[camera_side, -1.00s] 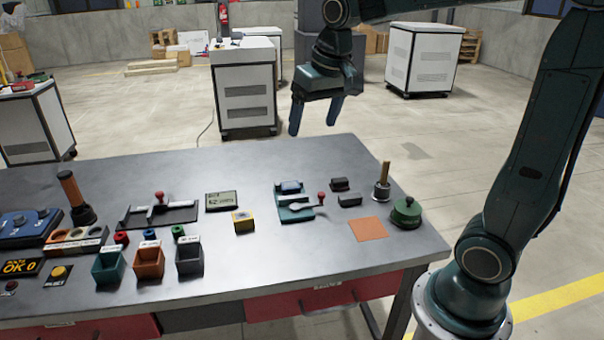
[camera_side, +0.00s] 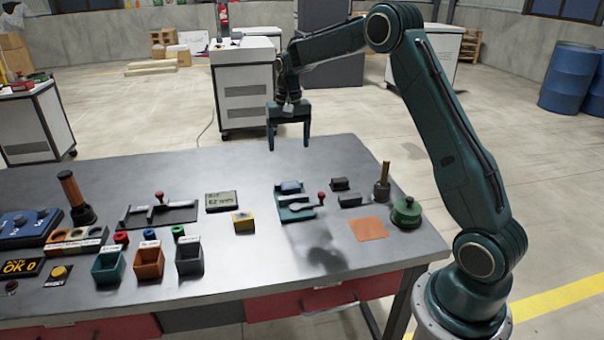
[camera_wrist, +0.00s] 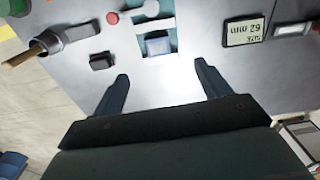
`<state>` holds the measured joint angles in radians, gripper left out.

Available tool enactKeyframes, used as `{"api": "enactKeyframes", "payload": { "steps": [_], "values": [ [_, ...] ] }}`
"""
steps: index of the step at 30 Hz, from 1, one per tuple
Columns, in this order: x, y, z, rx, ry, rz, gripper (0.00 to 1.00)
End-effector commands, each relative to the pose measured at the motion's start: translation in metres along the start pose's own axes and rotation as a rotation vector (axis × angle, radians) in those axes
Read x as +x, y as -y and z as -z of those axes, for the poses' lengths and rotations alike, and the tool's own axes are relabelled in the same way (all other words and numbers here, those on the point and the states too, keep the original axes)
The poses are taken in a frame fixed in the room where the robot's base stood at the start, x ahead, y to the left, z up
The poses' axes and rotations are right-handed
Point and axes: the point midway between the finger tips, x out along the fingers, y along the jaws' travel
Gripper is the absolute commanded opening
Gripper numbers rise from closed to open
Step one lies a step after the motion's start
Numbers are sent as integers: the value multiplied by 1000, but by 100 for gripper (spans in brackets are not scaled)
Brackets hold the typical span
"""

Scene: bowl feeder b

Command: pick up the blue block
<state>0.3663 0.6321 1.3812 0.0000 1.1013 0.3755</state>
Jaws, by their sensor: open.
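The blue block (camera_side: 290,187) sits in the teal clamp fixture (camera_side: 296,214), at its far end. In the wrist view the block (camera_wrist: 157,46) shows just beyond and between the fingertips, with the fixture (camera_wrist: 154,8) around it. My gripper (camera_side: 288,146) hangs above the far side of the table, pointing down, its two fingers spread with nothing between them. It also shows in the wrist view (camera_wrist: 162,72). The gripper is clearly apart from the block and higher than it.
A post with a wooden peg (camera_side: 383,185) and a green-lidded pot (camera_side: 406,212) stand farther right.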

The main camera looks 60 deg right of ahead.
Motion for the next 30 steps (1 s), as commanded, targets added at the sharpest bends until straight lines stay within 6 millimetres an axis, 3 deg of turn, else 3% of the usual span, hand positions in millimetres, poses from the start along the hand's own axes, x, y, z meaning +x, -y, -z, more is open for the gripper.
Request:
{"api": "enactKeyframes", "payload": {
  "steps": [5,19,30],
  "values": [
    [21,-5,14,36,22,-9,76],
    [37,-6,17,44,27,-11,76],
    [89,-7,15,43,28,-12,76]
  ]
}}
